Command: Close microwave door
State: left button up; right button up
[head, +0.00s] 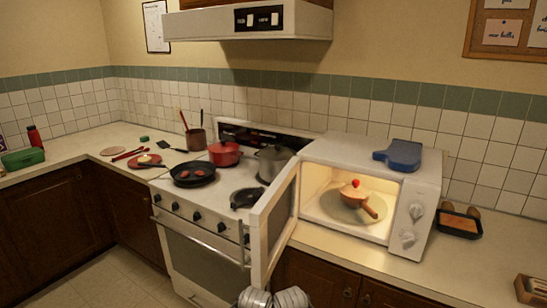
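The white microwave (425,205) stands on the counter to the right of the stove. Its door (274,225) is hinged on the left and stands wide open, swung out past the counter's front edge. The lit inside shows a round plate (338,209) holding a small tan pan (354,194) with a red item on top. Grey rounded parts of my own show at the bottom edge, below the door and apart from it in the picture. No gripper fingers can be made out.
A blue board (400,155) lies on top of the microwave. A dark tray (458,223) is right of it. The stove (203,246) to the left carries a black frying pan (192,174), a red pot (225,153) and a grey pot (273,162). The right front counter is mostly clear.

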aim_at(272, 219)
jog(key=j+z, duration=0.35)
jog(key=j, duration=0.35)
jog(key=j+z, duration=0.35)
jog(key=j, duration=0.4)
jog(key=j+z, duration=0.35)
jog(key=j, duration=0.35)
jog(key=k, duration=0.05)
